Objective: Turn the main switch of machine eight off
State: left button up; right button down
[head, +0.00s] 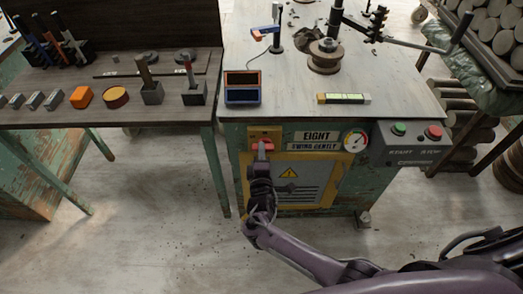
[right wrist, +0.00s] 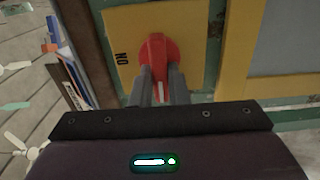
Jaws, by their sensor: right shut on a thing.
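The main switch is a red rotary knob (right wrist: 157,48) on a yellow plate (right wrist: 190,20), on the front of the machine marked EIGHT (head: 317,136). In the head view the red knob (head: 269,146) shows partly behind my right gripper (head: 262,150). In the right wrist view my right gripper (right wrist: 160,88) has one finger on each side of the knob's red handle and is shut on it. The handle has a white mark near its lower end. The word ON reads sideways on the plate, left of the knob. My left gripper is not in view.
Right of the switch are a round gauge (head: 355,140) and a grey box (head: 412,143) with a green and a red button. A warning panel (head: 291,181) lies below. A dark bench (head: 120,115) with tools stands at the left. The floor in front is mostly clear.

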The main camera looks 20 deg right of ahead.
dwell(0.5)
jog(key=c, duration=1.4)
grip_release()
jog(key=shift+s, duration=0.1)
jog(key=v, duration=0.7)
jog(key=shift+s+p, duration=0.35)
jog(key=shift+a, duration=0.15)
